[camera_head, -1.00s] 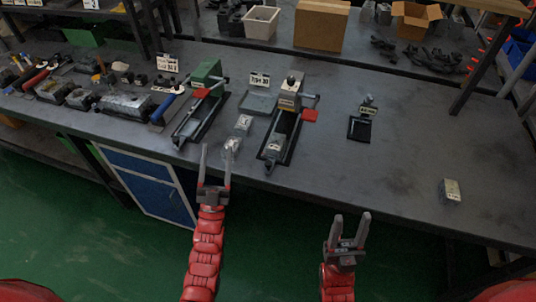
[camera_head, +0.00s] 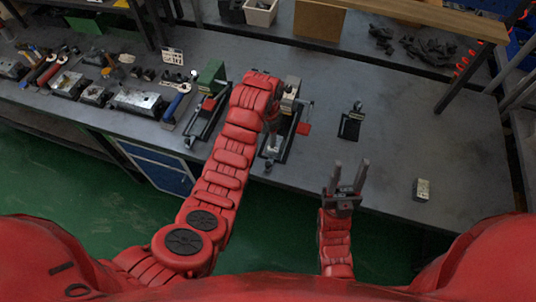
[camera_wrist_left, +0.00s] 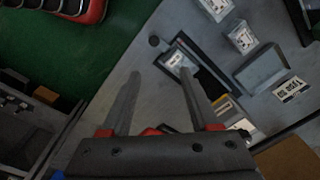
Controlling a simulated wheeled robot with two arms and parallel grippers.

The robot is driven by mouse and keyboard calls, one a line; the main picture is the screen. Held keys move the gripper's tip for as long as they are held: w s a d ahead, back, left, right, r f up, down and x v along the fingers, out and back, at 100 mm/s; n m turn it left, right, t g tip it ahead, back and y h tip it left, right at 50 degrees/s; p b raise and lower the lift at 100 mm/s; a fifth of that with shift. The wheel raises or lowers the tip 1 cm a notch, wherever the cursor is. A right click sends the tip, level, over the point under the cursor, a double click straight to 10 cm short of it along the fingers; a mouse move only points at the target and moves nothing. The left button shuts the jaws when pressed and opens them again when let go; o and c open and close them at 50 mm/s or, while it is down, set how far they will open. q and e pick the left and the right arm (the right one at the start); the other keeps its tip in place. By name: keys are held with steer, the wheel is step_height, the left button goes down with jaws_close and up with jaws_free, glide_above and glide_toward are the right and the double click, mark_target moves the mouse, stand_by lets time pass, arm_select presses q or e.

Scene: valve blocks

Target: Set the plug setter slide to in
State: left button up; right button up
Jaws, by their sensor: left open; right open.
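A slide fixture with a black frame (camera_head: 291,132) stands by the bench's front edge, partly hidden by my left arm. It has a post (camera_head: 291,88) and a red lever end (camera_head: 303,128). I cannot read its label, so I cannot confirm it is the plug setter. My left gripper (camera_wrist_left: 160,73) is open and empty, with one fingertip close to the block; contact is unclear.
A green-headed fixture (camera_head: 211,73) stands left of my left arm. A small black stand (camera_head: 351,122) and a loose metal block (camera_head: 422,189) are to the right. Tools and metal blocks crowd the bench's left. The bench's right side is largely clear.

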arm_select(q)
steer(key=b, duration=0.9)
glide_above(268, 163)
step_height(268, 163, down, 9)
steer(key=shift+r, duration=0.1)
step_height(268, 163, down, 6)
steer(key=p, duration=0.3)
steer(key=shift+r, duration=0.15)
steer(key=shift+f, duration=1.05)
jaws_close()
